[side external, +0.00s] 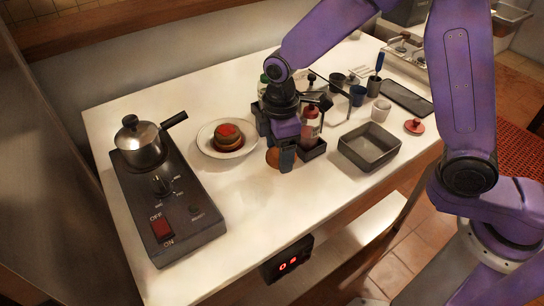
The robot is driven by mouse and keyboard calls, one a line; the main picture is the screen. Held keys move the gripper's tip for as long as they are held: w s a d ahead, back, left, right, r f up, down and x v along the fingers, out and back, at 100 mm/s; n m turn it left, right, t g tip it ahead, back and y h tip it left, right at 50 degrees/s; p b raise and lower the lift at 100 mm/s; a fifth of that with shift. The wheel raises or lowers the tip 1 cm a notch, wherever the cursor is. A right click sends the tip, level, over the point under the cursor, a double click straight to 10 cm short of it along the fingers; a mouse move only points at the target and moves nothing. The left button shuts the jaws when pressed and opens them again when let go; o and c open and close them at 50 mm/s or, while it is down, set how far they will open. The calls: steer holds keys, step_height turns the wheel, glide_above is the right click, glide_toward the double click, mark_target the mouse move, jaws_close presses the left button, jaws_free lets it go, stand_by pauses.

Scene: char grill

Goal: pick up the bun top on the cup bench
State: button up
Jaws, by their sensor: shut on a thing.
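My gripper (280,163) points down over the white bench (245,188), right of the plate. It is shut on a round orange-brown bun top (271,158), which shows at the left of the fingers and is partly hidden behind them. I cannot tell whether the bun top touches the bench. A white plate (207,149) left of the gripper bears a brown, bun-like stack (228,143) with a red piece (227,130) on top.
A black hot plate (168,205) with a metal pot (139,142) stands at the left. Bottles in a dark caddy (313,149) stand close right of my gripper. A grey tray (368,147), cups (381,110) and a red-topped item (414,126) lie further right. The front middle is clear.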

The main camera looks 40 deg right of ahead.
steer(key=s+d+r, duration=0.6)
steer(key=s+r, duration=0.1)
steer(key=s, duration=0.3)
steer(key=shift+s+r, duration=0.25)
steer(key=shift+r, duration=0.15)
